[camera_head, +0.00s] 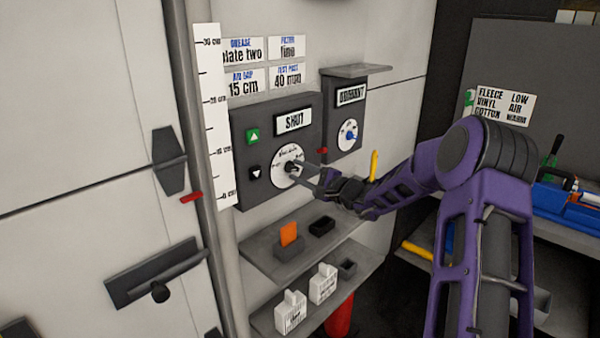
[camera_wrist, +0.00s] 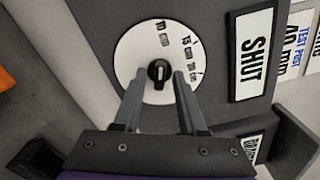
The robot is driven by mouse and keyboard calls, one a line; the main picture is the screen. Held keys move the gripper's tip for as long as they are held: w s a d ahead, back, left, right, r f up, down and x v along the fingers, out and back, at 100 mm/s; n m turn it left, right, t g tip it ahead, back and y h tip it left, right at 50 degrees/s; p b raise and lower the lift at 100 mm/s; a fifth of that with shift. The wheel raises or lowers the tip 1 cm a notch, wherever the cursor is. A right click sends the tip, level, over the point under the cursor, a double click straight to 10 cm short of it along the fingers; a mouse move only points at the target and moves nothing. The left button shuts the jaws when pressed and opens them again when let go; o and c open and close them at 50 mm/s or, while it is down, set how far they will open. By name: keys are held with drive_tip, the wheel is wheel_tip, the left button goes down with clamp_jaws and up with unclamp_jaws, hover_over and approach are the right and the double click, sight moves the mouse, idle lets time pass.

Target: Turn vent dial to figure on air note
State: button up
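The vent dial (camera_wrist: 135,50) is a white disc with a black knob (camera_wrist: 158,72) at its centre, on a dark grey box labelled SHUT. Figures in cm ring part of the disc; in the wrist view they sit above and right of the knob. The head view also shows the dial (camera_head: 285,154). My gripper (camera_wrist: 160,80) is open, its two fingers on either side of the knob, with gaps visible; contact is not seen. It also shows in the head view (camera_head: 306,175). The air note (camera_head: 246,84) above the box reads 15 cm, its upper line partly blurred.
A green up button (camera_head: 252,136) and a dark down button (camera_head: 255,173) sit left of the dial. A second box with a blue-knobbed dial (camera_head: 347,133) stands to the right. A shelf (camera_head: 262,250) with small holders lies below. A ruler (camera_head: 214,130) stands left.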

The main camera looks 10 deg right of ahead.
clamp_jaws()
drive_tip(key=shift+m, duration=0.3)
drive_tip(key=m, duration=0.3)
drive_tip(key=shift+d+m+p, duration=0.1)
drive_tip(key=shift+m+p, duration=0.65)
drive_tip(key=shift+m, duration=1.75)
drive_tip(key=shift+o, duration=1)
unclamp_jaws()
drive_tip(key=v, duration=1.7)
drive_tip(key=shift+s+b, duration=0.15)
drive_tip(key=shift+b, duration=0.2)
